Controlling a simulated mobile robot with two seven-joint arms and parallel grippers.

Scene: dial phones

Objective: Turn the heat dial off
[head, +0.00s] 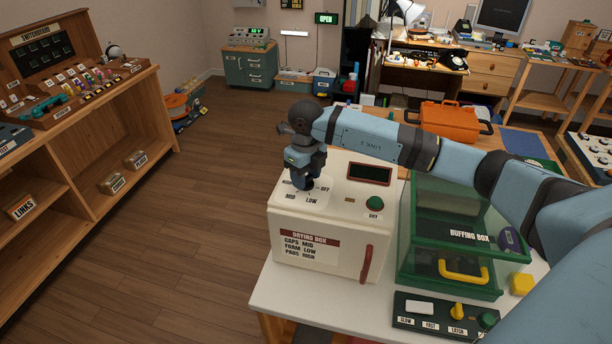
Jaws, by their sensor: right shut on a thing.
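The cream drying box (310,258) stands on the white table at centre. Its top has a dial area marked MID, LOW and OFF, with a further label at the left partly covered. My right gripper (302,184) points down onto the heat dial there and is shut on it. The dial is mostly hidden by the gripper, so I cannot tell where it points. My left gripper is out of view.
A green buffing box (460,222) stands right of the drying box. A control panel (445,314) with a yellow lever lies in front of it. An orange case (450,118) is behind my right arm. A wooden shelf (110,120) stands at left, with open floor between.

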